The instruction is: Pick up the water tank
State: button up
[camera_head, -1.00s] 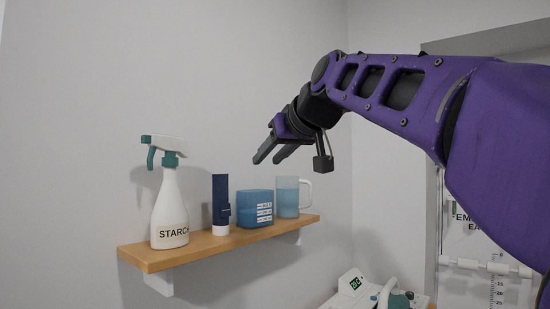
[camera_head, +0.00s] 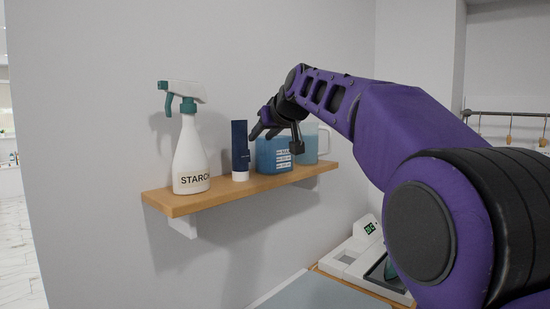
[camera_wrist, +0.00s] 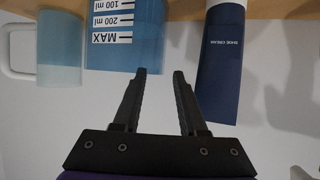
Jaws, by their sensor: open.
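The water tank (camera_head: 268,158) is the translucent blue container with white measuring lines, upright on the wooden shelf. In the wrist view the water tank (camera_wrist: 125,50) appears upside down, with 100 ml, 200 ml and MAX marks. My gripper (camera_head: 260,130) is near the tank's upper part in the head view and partly overlaps it. In the wrist view my gripper (camera_wrist: 165,74) has its two fingers apart and nothing between them. The left finger overlaps the tank's edge; the right finger is in front of the gap and the dark blue tube. I cannot tell whether either touches.
The dark blue tube (camera_head: 240,150) stands close beside the tank, and a clear jug (camera_head: 308,150) of blue liquid is on its other side. A starch spray bottle (camera_head: 190,155) stands at the left end of the shelf (camera_head: 215,196). The wall is directly behind.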

jog(key=shift+x, duration=1.1)
jog(key=shift+r, duration=0.1)
grip_shut()
dwell(0.5)
